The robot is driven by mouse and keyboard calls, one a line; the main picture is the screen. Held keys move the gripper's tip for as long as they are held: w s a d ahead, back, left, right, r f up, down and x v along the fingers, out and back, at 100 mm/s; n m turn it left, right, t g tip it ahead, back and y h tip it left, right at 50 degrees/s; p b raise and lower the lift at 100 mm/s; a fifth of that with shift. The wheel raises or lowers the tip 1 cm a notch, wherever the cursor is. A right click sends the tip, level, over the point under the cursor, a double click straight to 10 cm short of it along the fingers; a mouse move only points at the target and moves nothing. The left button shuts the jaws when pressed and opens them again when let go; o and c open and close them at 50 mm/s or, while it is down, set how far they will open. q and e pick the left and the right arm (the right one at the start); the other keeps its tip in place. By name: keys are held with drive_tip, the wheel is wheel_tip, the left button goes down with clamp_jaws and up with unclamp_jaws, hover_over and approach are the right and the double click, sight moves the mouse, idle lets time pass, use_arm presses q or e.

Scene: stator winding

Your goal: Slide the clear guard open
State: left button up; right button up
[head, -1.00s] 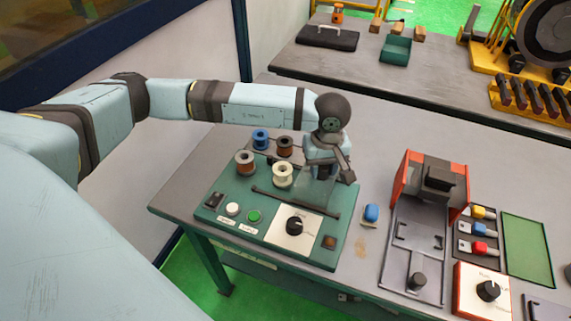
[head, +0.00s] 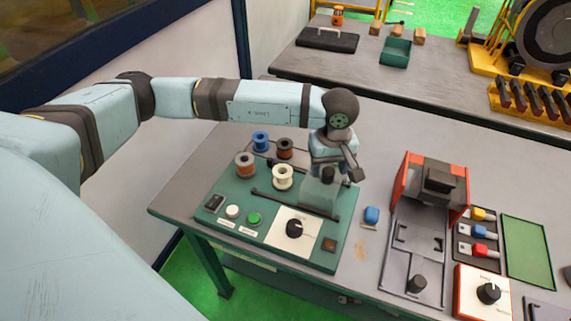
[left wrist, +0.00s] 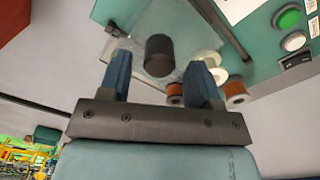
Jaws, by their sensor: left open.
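The clear guard (head: 318,196) is a see-through box on the right part of the green winding bench unit (head: 271,237), between two dark rails. A dark round knob (left wrist: 160,55) stands on the guard (left wrist: 185,25). My left gripper (head: 340,168) is over the guard, at the knob. In the left wrist view its two blue fingers (left wrist: 160,78) are apart, with the knob between and just beyond their tips. I cannot tell whether a finger touches the knob. My right gripper is not in view.
Several wire spools, such as the white one (head: 282,177), stand left of the guard. A dial (head: 295,228) and a green button (head: 254,219) are in front. A blue part (head: 371,215) and a red-framed press (head: 431,187) stand to the right.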

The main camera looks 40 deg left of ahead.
use_arm(q)
drive_tip(key=shift+r+p, duration=0.4)
drive_tip(key=shift+r, duration=1.75)
